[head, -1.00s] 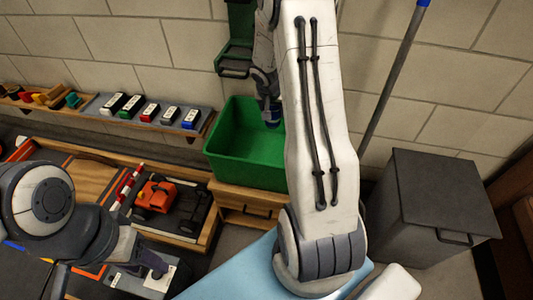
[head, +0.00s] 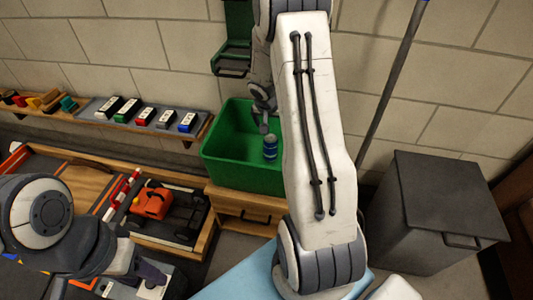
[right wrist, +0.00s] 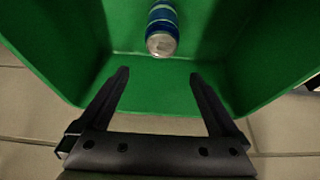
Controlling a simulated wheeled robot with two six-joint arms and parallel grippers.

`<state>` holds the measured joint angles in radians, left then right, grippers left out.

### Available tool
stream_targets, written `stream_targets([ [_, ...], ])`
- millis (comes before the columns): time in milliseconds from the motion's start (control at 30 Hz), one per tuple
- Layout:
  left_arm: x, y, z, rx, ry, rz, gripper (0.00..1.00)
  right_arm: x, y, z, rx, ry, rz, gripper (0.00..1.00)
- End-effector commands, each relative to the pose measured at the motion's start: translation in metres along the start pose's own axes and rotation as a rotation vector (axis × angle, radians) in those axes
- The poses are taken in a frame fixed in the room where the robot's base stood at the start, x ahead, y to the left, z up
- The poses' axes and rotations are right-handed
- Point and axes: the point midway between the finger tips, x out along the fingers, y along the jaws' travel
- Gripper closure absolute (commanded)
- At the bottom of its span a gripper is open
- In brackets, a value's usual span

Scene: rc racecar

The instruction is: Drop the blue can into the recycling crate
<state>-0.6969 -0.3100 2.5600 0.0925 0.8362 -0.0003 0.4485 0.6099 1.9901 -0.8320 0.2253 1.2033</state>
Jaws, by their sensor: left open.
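The blue can (head: 270,147) is inside the green recycling crate (head: 222,165), below my right gripper (head: 264,122). In the right wrist view the can (right wrist: 162,30) shows its silver end, beyond and apart from the fingertips. I cannot tell whether it rests on the crate's floor or is still falling. My right gripper (right wrist: 157,82) is open and empty, over the crate (right wrist: 150,85). My right arm hides the crate's right side in the head view. My left gripper (head: 150,272) is low at the left, open, away from the can.
The crate stands on a wooden cabinet (head: 245,207) against the block wall. A wall shelf (head: 100,128) with several small blocks is at the left. An orange car (head: 152,203) sits in a wooden tray below. A dark lidded bin (head: 425,225) stands at the right.

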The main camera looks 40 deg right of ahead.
Motion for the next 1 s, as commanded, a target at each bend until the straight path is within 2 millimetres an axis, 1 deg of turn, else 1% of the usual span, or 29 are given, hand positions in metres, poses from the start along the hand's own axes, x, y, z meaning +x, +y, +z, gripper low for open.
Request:
stream_targets([
  [167,-0.001,0.0,0.0,0.0,0.0,0.0,0.5,-0.001,0.0,0.0,0.0,0.0,0.0,0.02],
  [267,-0.004,0.0,0.0,0.0,0.0,0.0,0.5,-0.009,0.0,-0.001,-0.001,0.001,0.0,0.02],
  [367,-0.011,0.001,-0.001,0.0,0.0,0.0,0.5,-0.026,0.0,-0.002,0.0,0.003,-0.001,0.02],
  [600,-0.03,0.002,-0.002,0.0,0.0,0.0,0.5,-0.075,-0.001,-0.002,0.0,0.003,-0.001,0.02],
  [700,-0.035,0.003,-0.002,0.0,0.0,0.0,0.5,-0.09,0.0,-0.002,-0.001,0.001,-0.001,0.02],
  [833,-0.038,0.003,-0.002,0.0,0.0,0.0,0.5,-0.102,0.0,-0.001,-0.001,0.001,0.0,0.02],
  [1000,-0.039,0.003,-0.002,0.0,0.0,0.0,0.5,-0.105,0.0,0.0,-0.001,0.0,0.0,0.02],
])
